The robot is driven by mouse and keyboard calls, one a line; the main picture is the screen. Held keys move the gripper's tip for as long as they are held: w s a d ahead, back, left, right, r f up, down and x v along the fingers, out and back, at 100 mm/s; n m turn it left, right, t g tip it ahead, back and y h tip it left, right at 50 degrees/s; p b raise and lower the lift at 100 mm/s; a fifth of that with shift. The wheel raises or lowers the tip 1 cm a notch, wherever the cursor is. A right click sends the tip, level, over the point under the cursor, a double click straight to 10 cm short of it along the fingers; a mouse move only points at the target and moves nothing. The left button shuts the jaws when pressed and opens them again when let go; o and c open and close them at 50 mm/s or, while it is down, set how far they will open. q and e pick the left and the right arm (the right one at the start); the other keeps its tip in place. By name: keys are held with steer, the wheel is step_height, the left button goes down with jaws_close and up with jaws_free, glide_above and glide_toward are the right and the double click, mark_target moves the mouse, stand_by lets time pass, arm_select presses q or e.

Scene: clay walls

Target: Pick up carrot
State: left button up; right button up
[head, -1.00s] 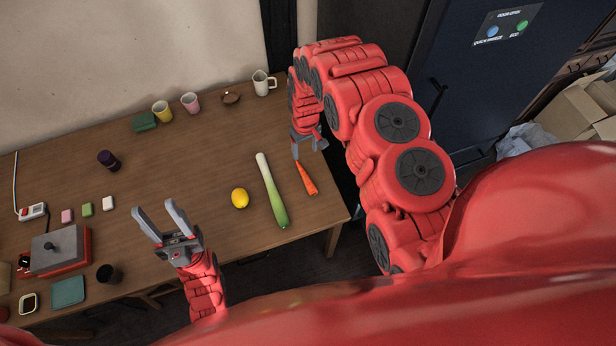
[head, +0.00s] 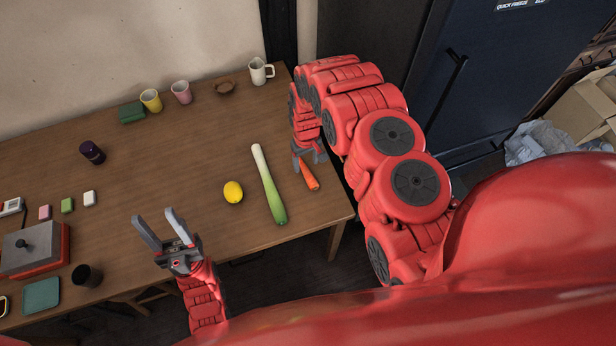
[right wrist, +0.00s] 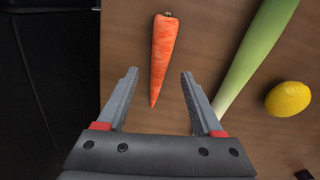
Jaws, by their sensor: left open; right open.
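An orange carrot (head: 309,175) lies on the table near its right edge; the right gripper hides part of it in the head view. In the right wrist view the whole carrot (right wrist: 163,55) shows, its narrow tip pointing toward my gripper. My right gripper (head: 307,165) is open and empty over the tip end. In the right wrist view its two fingers (right wrist: 158,85) stand on either side of the carrot's tip, apart from it. My left gripper (head: 161,227) is open and empty above the table's front edge.
A leek (head: 268,183) lies just left of the carrot, with a lemon (head: 233,192) beyond it. A white mug (head: 259,72), pink cup (head: 181,92) and yellow cup (head: 151,101) stand at the back. The table's middle is clear. A dark fridge (head: 470,75) stands at the right.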

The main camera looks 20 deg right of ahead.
mark_target(307, 172)
steer(key=f+p, duration=0.1)
steer(key=f, duration=0.1)
steer(key=shift+s+f+p, duration=0.3)
steer(key=shift+p, duration=0.05)
steer(key=shift+f, duration=0.9)
jaws_close()
